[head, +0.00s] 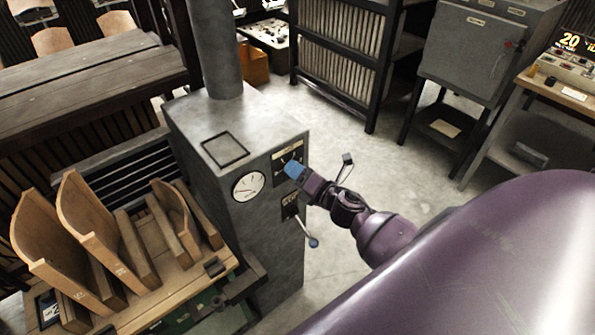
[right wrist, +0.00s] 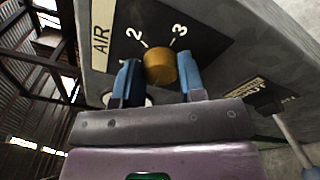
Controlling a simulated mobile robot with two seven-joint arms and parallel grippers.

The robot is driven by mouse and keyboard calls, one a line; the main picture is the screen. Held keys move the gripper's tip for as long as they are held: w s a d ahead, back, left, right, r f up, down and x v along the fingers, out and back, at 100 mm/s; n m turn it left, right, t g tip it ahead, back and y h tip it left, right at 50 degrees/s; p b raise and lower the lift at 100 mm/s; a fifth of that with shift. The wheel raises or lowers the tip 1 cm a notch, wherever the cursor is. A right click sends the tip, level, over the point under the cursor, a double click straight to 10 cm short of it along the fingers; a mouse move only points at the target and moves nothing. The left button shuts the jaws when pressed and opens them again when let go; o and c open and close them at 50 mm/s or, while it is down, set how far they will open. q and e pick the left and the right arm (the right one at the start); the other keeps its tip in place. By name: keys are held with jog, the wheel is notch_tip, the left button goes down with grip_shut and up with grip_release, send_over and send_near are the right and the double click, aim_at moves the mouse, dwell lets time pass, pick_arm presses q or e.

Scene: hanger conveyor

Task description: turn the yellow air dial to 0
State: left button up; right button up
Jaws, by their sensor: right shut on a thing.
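The yellow air dial (right wrist: 160,65) sits on a dark panel face of the grey machine, next to a white "AIR" label (right wrist: 102,36). The numbers 2 and 3 show above it; where its pointer sits cannot be made out, and no 0 is visible. My right gripper (right wrist: 158,80) has its blue fingers on either side of the dial and is shut on it. In the head view my right gripper (head: 294,170) is at the front panel of the grey machine (head: 245,130) and hides the dial. My left gripper is not in view.
A round white gauge (head: 248,186) is left of the dial panel. A lever with a blue knob (head: 313,242) sticks out below my gripper. Wooden curved pieces (head: 95,225) stand on a bench at left. Open floor lies right of the machine.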

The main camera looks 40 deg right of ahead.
dwell(0.4)
jog(key=o, duration=0.9)
jog(key=shift+s, duration=0.1)
jog(key=s, duration=0.3)
jog(key=s+d+b, duration=0.1)
jog(key=s, duration=0.6)
jog(key=shift+s+d, duration=0.2)
jog(key=shift+d, duration=0.2)
